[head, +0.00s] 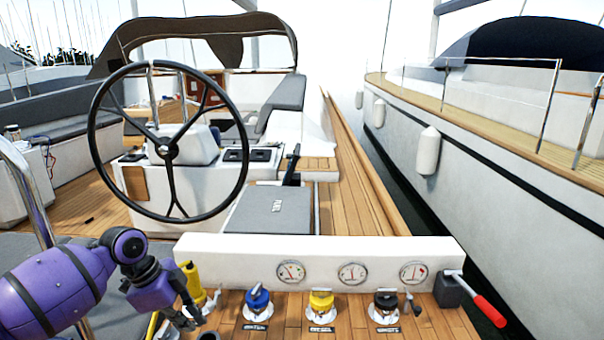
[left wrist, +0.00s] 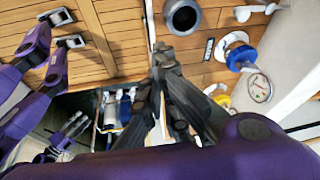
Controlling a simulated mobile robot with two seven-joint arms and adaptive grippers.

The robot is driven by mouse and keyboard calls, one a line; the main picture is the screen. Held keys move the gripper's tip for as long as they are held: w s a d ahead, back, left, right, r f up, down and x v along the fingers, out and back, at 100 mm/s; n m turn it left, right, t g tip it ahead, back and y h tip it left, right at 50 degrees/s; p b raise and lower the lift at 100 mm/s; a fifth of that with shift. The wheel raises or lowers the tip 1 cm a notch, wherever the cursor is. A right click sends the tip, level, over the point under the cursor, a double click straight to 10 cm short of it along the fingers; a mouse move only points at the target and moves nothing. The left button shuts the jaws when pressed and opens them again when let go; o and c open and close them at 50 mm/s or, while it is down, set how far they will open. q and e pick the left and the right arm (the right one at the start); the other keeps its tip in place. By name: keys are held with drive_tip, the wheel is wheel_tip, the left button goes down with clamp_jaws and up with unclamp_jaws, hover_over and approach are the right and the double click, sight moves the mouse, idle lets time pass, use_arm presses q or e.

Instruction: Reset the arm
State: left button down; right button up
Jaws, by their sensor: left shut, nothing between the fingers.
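My left arm, purple with black bands, comes in from the lower left of the head view. Its dark left gripper (head: 192,318) points down over the wooden deck in front of the white gauge panel, near a yellow object (head: 193,280). In the left wrist view the left gripper's fingers (left wrist: 162,50) are together and hold nothing. Its tips are close to a dark round cup-like fitting (left wrist: 182,17) on the planks. I see no right gripper in the head view. Purple parts also show at the left of the left wrist view; what they are is unclear.
The white panel (head: 220,250) carries several gauges. Blue (head: 257,299), yellow (head: 320,301) and black (head: 385,301) valve knobs stand before it. A red-handled lever (head: 488,310) is at the right. The steering wheel (head: 168,150) stands behind. Bare planks lie between the knobs.

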use_arm(q)
drive_tip(key=w+d+f+n+t, duration=0.3)
drive_tip(key=w+d+t, duration=0.1)
drive_tip(key=w, duration=0.3)
drive_tip(key=s+d+f+n+t+p, duration=0.2)
drive_tip(key=s+d+f+n+t, duration=0.3)
drive_tip(key=s+f, duration=0.45)
drive_tip(key=s+a+f+n+y, duration=0.1)
drive_tip(key=s+f+n, duration=0.1)
drive_tip(key=s, duration=0.9)
drive_tip(key=s+f+n+g+y+p, duration=0.1)
drive_tip(key=s+f+n, duration=0.2)
drive_tip(key=s, duration=0.9)
drive_tip(key=s+a+f+n+y, duration=0.1)
drive_tip(key=s+f+n, duration=0.2)
drive_tip(key=s, duration=0.9)
wheel_tip(320, 180, down, 2)
drive_tip(key=shift+a+f+g, duration=0.25)
drive_tip(key=shift+a+g, duration=0.05)
drive_tip(key=shift+g, duration=0.1)
use_arm(e)
drive_tip(key=w+r, duration=0.1)
drive_tip(key=w+a+r, duration=0.1)
drive_tip(key=r, duration=0.1)
drive_tip(key=shift+w+a+r, duration=0.1)
drive_tip(key=shift+w+r, duration=0.05)
drive_tip(key=shift+w+a+r, duration=0.1)
drive_tip(key=shift+w+r, duration=0.05)
drive_tip(key=shift+w, duration=0.35)
drive_tip(key=shift+s, duration=0.15)
